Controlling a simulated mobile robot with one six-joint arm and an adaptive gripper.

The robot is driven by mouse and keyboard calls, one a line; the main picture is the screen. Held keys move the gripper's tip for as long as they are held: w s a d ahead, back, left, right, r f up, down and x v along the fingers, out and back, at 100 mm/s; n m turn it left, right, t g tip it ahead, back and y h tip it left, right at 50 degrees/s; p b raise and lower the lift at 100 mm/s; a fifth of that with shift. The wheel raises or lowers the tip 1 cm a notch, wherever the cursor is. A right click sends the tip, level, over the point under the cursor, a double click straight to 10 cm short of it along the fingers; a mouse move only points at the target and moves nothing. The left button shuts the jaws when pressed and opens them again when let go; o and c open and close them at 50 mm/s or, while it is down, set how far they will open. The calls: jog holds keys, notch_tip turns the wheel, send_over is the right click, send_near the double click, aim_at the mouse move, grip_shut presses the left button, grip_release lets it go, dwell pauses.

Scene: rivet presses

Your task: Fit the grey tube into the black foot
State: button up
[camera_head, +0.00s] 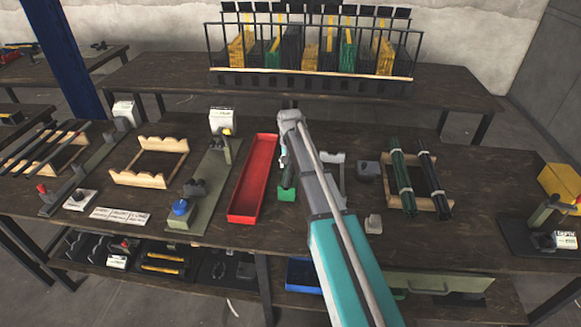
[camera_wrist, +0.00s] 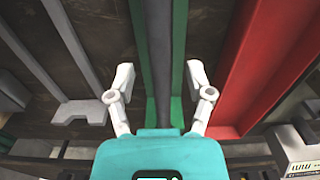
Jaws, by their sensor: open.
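A dark grey tube (camera_wrist: 153,40) runs lengthwise between my fingers in the wrist view, along a green holder (camera_wrist: 178,60). In the head view the green holder (camera_head: 287,195) shows beside my arm, and the tube is mostly hidden. My gripper (camera_wrist: 157,73) is open, with one white finger on each side of the tube and visible gaps to both. I cannot tell its height above the tube. A dark block (camera_head: 369,171), right of my arm in the head view, may be the black foot, but I cannot tell for sure.
A long red tray (camera_head: 253,178) lies close left of the holder in the head view. A green press (camera_head: 205,185) stands farther left. A wooden rack with green and black tubes (camera_head: 405,185) lies right. A light grey bracket (camera_head: 335,165) and a small grey block (camera_head: 373,223) are near my arm.

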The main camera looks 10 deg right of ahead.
grip_shut()
dwell(0.4)
jog(key=shift+r, duration=0.2)
notch_tip(320, 180, up, 2)
jog(key=shift+p, duration=1.2)
jog(key=s+r+p, duration=1)
jog(key=s, duration=0.4)
jog(key=shift+a+r+p, duration=0.3)
jog(key=shift+a+p, duration=0.05)
jog(key=shift+a, duration=0.1)
